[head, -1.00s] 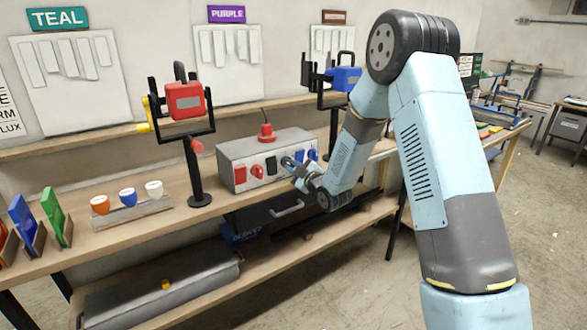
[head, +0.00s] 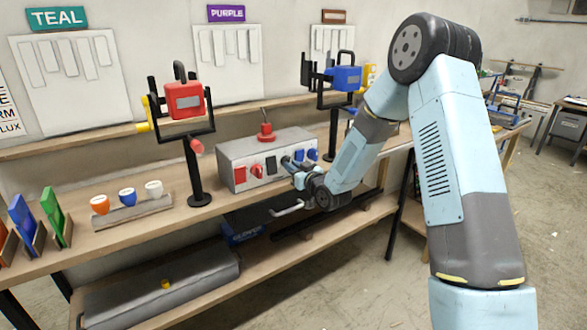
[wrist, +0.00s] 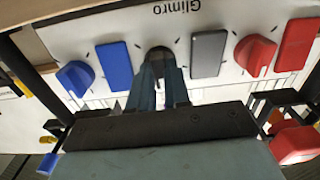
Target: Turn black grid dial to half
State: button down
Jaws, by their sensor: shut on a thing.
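The black dial (wrist: 157,53) shows at the top middle of the wrist view, on the white face of a control box, between a blue rectangular switch (wrist: 114,65) and a dark grey one (wrist: 208,54). My gripper (wrist: 161,79) is shut on the dial, a finger on each side. The fingers hide much of it, so its exact angle is hard to tell. In the head view, my gripper (head: 289,164) is at the front of the grey control box (head: 227,156), and the dial is hidden behind it.
A red dial (wrist: 255,54) and red switch (wrist: 296,44) sit on one side, a blue dial (wrist: 76,78) on the other. A post with a red device (head: 184,101) stands left on the bench (head: 100,235).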

jog(key=shift+d+f, duration=0.1)
jog(key=shift+f, duration=0.05)
dwell(0.4)
jog(key=c, duration=1.1)
grip_release()
jog(key=v, duration=1.3)
jog(key=shift+s+d, duration=0.2)
jog(key=shift+s, duration=0.05)
